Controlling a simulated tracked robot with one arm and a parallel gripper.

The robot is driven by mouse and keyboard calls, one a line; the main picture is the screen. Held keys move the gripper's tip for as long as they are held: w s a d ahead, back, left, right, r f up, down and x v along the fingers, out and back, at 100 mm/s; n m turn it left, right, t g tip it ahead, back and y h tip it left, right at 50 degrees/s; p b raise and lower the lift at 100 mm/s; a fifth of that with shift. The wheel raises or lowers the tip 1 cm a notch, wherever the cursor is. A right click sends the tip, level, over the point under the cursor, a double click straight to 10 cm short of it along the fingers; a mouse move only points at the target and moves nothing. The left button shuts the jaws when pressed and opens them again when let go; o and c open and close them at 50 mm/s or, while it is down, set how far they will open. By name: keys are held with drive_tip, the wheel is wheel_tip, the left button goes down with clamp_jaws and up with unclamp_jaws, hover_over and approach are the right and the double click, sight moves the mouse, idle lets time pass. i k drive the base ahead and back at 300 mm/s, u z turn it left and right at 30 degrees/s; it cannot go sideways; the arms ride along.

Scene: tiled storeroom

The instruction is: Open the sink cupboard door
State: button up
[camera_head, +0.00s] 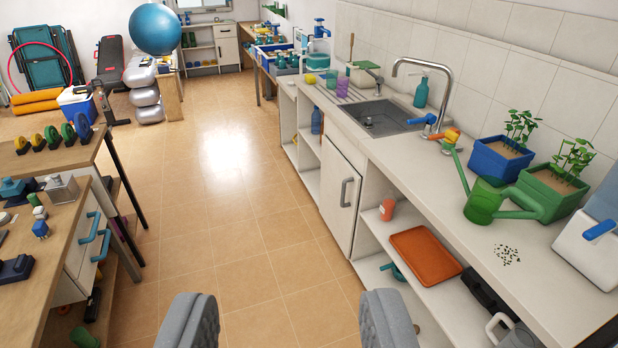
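The sink cupboard door (338,194) is a white panel under the counter, below the metal sink (381,117), and it looks shut. Its grey bar handle (347,192) stands upright near the door's right edge. My gripper (288,325) shows at the bottom of the view as two grey fingers set wide apart. It is open, with only floor between the fingers. The door and handle are ahead of it and a little to the right, well apart from it.
Open shelves right of the door hold an orange tray (426,256) and a red-orange bottle (387,209). The counter carries a green watering can (490,202) and planters. A wooden workbench (75,220) stands on the left. The tiled floor (235,190) between is clear.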

sight(340, 184)
drive_tip(key=i, duration=2.9)
drive_tip(key=z, duration=1.1)
